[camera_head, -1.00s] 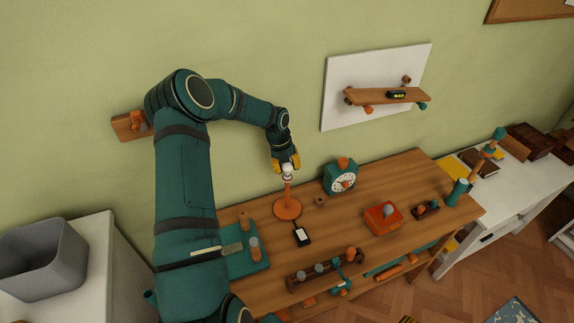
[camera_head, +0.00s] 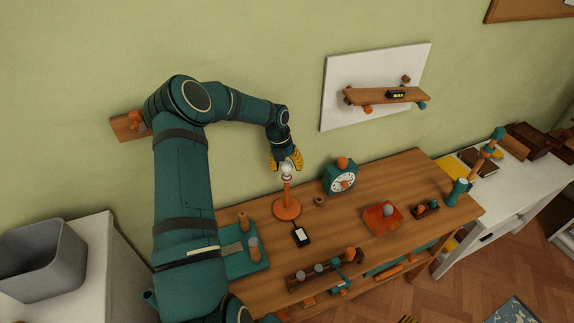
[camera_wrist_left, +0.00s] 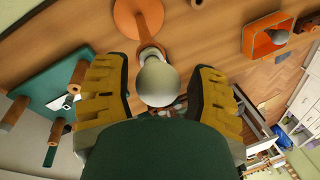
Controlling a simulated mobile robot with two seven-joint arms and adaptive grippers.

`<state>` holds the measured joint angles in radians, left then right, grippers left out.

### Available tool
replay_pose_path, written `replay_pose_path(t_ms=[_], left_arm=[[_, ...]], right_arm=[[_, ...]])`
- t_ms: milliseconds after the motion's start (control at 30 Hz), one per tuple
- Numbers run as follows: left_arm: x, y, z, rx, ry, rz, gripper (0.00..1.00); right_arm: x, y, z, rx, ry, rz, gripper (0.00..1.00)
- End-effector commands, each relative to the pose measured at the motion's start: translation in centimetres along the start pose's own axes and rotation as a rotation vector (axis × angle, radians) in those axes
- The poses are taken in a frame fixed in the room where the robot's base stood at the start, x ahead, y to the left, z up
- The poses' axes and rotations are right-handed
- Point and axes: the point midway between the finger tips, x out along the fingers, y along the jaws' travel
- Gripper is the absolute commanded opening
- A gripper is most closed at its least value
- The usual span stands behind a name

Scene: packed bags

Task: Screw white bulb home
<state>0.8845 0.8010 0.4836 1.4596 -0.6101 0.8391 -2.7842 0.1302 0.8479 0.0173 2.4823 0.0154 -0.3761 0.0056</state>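The white bulb (camera_head: 287,169) sits upright on top of the orange lamp stand (camera_head: 287,209), in line with its stem. In the left wrist view the bulb (camera_wrist_left: 158,82) is between my finger pads, with a gap on each side, and the stand's round base (camera_wrist_left: 138,18) shows beyond it. My left gripper (camera_head: 286,162) is open around the bulb from above and also shows in the left wrist view (camera_wrist_left: 158,92). The threads inside the socket are hidden. A small yellow-and-black piece at the bottom edge of the head view may be my right gripper (camera_head: 407,319).
A teal board with pegs (camera_head: 245,262) lies left. A wall shelf (camera_head: 375,97) is behind.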

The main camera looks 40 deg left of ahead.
Motion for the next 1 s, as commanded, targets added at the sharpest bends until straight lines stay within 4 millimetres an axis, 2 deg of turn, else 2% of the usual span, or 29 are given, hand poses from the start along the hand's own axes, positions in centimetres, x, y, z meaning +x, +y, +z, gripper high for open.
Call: replay_pose_path(t_ms=[200, 833, 1000], left_arm=[[0.2, 0.1, -0.1, -0.205, -0.04, 0.001, 0.58], [0.1, 0.3, -0.1, -0.624, -0.122, 0.002, 0.58], [0.2, 0.3, -0.2, -0.793, -0.155, 0.002, 0.58]], right_arm=[[1.3, 0.5, 0.2, 0.0, 0.0, 0.0, 1.0], [3.6, 1.4, 0.5, 0.0, 0.0, 0.0, 1.0], [4.8, 1.8, 0.7, 0.0, 0.0, 0.0, 1.0]])
